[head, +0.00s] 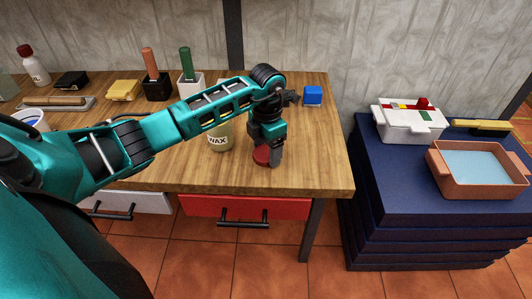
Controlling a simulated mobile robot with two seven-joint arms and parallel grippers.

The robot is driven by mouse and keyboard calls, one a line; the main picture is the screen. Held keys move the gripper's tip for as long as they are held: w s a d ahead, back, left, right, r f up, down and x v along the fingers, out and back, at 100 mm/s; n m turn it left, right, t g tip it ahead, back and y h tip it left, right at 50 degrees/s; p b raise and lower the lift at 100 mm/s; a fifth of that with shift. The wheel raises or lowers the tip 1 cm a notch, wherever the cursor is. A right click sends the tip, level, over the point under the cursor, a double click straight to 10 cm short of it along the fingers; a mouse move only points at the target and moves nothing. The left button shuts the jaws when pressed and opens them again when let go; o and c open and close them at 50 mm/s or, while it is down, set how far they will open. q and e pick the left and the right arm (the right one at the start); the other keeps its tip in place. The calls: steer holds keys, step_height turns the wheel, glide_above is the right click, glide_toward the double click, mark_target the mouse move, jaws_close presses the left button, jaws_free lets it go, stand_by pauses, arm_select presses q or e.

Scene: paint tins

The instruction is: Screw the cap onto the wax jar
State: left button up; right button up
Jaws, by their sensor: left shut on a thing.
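The wax jar (219,138) is a pale yellowish jar with a "WAX" label. It stands upright on the wooden table, and my left arm hides its top. A red cap (262,157) is at or just above the tabletop, to the right of the jar and apart from it. My left gripper (269,159) points down over the cap and is shut on it; the fingers partly cover it. My right gripper is not in view.
A dark blue stack (375,180) at right bears a white box (408,120) and a water tray (480,190). The table's front right is clear.

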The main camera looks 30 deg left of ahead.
mark_target(267, 152)
arm_select(q)
steer(key=shift+r, duration=0.1)
steer(key=shift+r, duration=0.6)
step_height(267, 152, up, 19)
steer(key=p, duration=0.2)
steer(key=shift+f, duration=0.15)
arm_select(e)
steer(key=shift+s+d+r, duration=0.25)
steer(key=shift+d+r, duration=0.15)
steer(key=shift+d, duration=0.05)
arm_select(q)
steer(key=s+d+f+m, duration=0.2)
steer(key=d+m, duration=0.3)
steer(key=m, duration=1)
steer(key=s+d+f+m, duration=0.2)
steer(key=s+d+m, duration=0.3)
steer(key=m, duration=1.1)
steer(key=shift+d+f, duration=0.4)
steer(key=shift+d, duration=0.1)
steer(key=shift+s, duration=0.1)
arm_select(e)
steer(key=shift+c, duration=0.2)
